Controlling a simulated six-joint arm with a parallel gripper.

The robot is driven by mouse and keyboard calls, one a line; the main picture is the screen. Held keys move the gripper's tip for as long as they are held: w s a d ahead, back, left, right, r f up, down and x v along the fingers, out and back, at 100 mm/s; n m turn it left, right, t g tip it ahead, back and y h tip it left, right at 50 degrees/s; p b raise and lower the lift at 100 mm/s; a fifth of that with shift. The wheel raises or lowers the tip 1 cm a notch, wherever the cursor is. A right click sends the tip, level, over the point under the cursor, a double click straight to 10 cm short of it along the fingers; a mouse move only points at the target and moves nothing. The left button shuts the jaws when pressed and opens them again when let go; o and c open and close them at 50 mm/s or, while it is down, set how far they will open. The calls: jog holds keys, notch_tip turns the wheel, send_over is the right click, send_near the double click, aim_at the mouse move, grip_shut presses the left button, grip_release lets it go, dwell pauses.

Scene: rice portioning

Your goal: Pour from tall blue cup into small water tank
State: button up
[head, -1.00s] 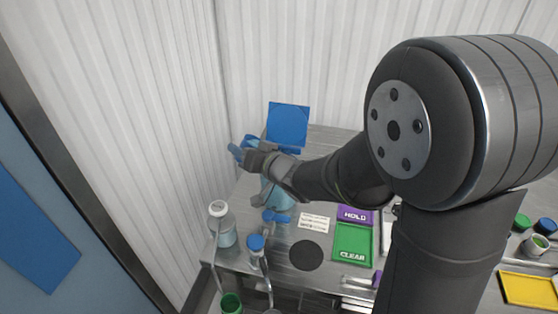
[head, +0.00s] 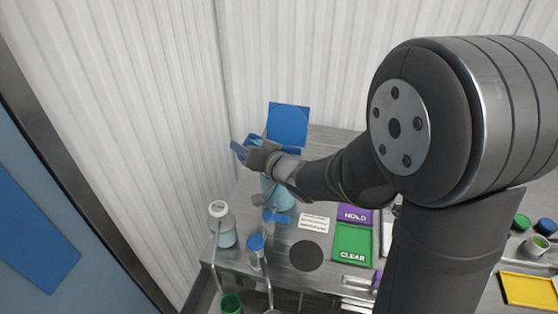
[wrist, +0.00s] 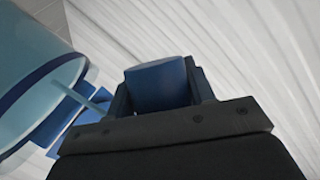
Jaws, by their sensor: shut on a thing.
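My gripper (head: 254,150) is at the back left of the table, high beside a pale blue, see-through tank (head: 284,196) with a blue tap at its front. In the wrist view my gripper (wrist: 160,95) is shut on the tall blue cup (wrist: 160,84), whose blue wall shows between the fingers. The cup is mostly hidden by the gripper in the head view, where only blue parts (head: 239,151) show. The tank's rounded wall with a dark blue band (wrist: 40,88) fills the left of the wrist view. A thin pale blue streak lies between tank and gripper; I cannot tell if it is water.
A blue board (head: 288,124) stands behind the tank. A clear bottle with a white cap (head: 221,224) and a blue-capped one (head: 256,245) stand in front. A dark round pad (head: 306,256) and green CLEAR tray (head: 352,246) lie to the right.

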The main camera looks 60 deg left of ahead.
jog(key=shift+w+d+r+m+g+y, duration=0.1)
jog(key=shift+w+r+m+g+y, duration=0.35)
jog(key=shift+m, duration=0.45)
dwell(1.9)
jog(key=shift+r+m+y+b, duration=0.65)
jog(key=shift+m+b, duration=0.05)
jog(key=shift+m, duration=0.5)
dwell(2.6)
jog(key=n, duration=0.1)
jog(key=f+n+h, duration=0.2)
jog(key=shift+s+n+t, duration=0.25)
jog(key=shift+n, duration=0.15)
jog(key=shift+s+a+f+n+t+h, duration=0.15)
jog(key=shift+s+f+n+t+h, duration=0.1)
jog(key=shift+s+n, duration=0.2)
jog(key=shift+s+a+f+n+t+h, duration=0.1)
jog(key=shift+s+f+n+t+h, duration=0.1)
jog(key=shift+s+n, duration=0.25)
jog(key=shift+s+a+f+n+t+h+p, duration=0.2)
jog(key=shift+s+f+n+t+h+p, duration=0.3)
jog(key=shift+s+f+n, duration=0.25)
jog(key=shift+s+a+f+n+t+h+p, duration=0.25)
jog(key=shift+s+f+n+t+p, duration=0.15)
jog(key=shift+s+f+n+t, duration=0.35)
